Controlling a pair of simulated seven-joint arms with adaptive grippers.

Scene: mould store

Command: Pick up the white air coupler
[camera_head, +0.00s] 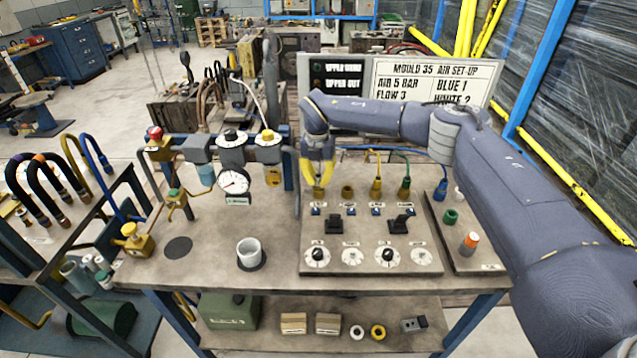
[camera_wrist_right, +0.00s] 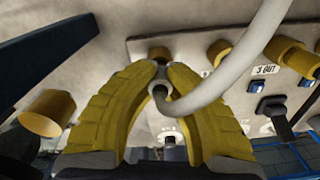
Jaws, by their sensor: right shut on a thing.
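My right gripper (camera_head: 318,182) reaches down over the left end of the panel on the bench, by the row of brass sockets. In the right wrist view its yellow fingers (camera_wrist_right: 162,78) are closed on the end of a pale hose, the white air coupler (camera_wrist_right: 160,93). The coupler is mostly hidden between the fingers, and its hose (camera_wrist_right: 235,65) curves off to the upper right. A brass socket (camera_wrist_right: 158,53) shows just beyond the fingertips; I cannot tell whether the coupler touches it. My left gripper is not in view.
Yellow (camera_head: 376,170) and green (camera_head: 406,168) hoses stand in sockets to the right. A sign (camera_head: 425,80) stands behind. A gauge (camera_head: 234,182) and valves stand left, and a white cup (camera_head: 250,252) at the front. The bench's front left is mostly clear.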

